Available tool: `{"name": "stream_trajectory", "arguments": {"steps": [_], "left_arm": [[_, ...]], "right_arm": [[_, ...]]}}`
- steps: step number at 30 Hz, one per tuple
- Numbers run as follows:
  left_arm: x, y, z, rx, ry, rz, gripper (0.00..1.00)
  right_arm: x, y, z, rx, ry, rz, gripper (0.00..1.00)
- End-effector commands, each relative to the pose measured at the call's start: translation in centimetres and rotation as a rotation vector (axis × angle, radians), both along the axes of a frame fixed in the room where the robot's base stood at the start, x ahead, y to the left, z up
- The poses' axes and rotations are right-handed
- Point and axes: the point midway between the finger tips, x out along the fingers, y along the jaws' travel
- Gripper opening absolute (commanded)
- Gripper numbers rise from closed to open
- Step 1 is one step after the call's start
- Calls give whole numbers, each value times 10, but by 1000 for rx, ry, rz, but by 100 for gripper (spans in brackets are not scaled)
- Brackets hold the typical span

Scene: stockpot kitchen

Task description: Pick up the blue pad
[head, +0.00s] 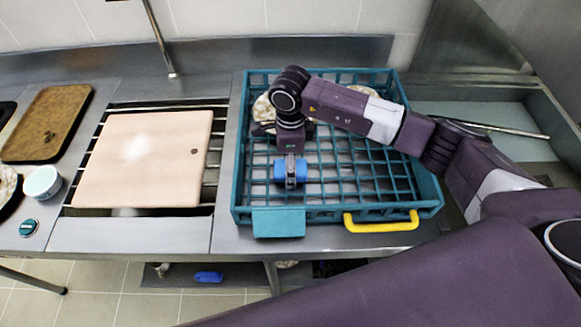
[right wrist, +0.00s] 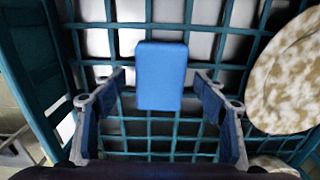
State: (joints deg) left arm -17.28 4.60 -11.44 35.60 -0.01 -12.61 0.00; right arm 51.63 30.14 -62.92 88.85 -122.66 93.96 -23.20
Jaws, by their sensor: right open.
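The blue pad (right wrist: 160,75) is a small rounded block inside the teal crate (head: 308,213). In the head view the blue pad (head: 280,172) is partly covered by my right gripper (head: 291,181), which points down over it. In the right wrist view my right gripper (right wrist: 160,95) is open, with one finger to each side of the pad and a gap on both sides. Neither finger touches the pad there. How far the fingertips reach down beside it I cannot tell. My left gripper is in neither view.
A speckled plate (right wrist: 295,78) lies in the crate near the right finger. The crate has a yellow handle (head: 381,222) in front. A pale cutting board (head: 145,165) lies left of it, then a brown tray (head: 48,122) and a small bowl (head: 42,182). Another blue item (head: 208,277) is below.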

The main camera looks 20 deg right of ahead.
Motion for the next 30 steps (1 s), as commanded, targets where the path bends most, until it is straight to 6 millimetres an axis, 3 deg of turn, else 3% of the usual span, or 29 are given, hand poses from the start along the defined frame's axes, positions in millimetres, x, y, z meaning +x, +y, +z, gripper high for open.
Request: {"name": "stream_trajectory", "arguments": {"steps": [3, 15, 23, 30], "left_arm": [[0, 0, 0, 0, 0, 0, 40], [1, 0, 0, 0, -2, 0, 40], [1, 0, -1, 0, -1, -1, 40], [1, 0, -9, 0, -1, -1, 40]], "right_arm": [[0, 0, 0, 0, 0, 0, 64], [0, 0, 1, 1, 0, 0, 22], [1, 0, 2, 1, -1, 0, 22], [2, 0, 21, 1, -6, 1, 22]]}}
